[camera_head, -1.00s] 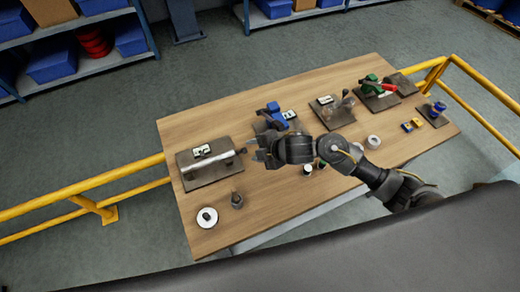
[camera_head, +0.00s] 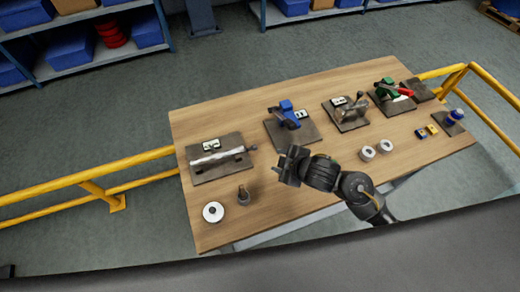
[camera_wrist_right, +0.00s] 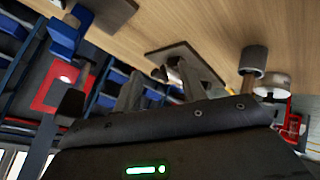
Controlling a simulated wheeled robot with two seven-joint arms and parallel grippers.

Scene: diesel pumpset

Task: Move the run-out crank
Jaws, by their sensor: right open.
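A grey plate (camera_head: 228,170) at the left of the table carries a light, level shaft (camera_head: 218,155) with a small white-faced part behind it. A small dark end (camera_head: 253,148) sticks out at the shaft's right; I take this to be the run-out crank, though its shape is too small to be sure. My right gripper (camera_head: 281,166) is open and empty, right of and nearer than that end, apart from it. Its fingers also show in the right wrist view (camera_wrist_right: 160,86), with a plate (camera_wrist_right: 180,50) beyond them. My left gripper is not in view.
A dark peg (camera_head: 243,197) and a white disc (camera_head: 213,212) stand at the front left. A blue device (camera_head: 287,113) and several other plated devices line the back. Two pale rings (camera_head: 376,151) lie right of my arm. Yellow rails (camera_head: 70,188) flank the table.

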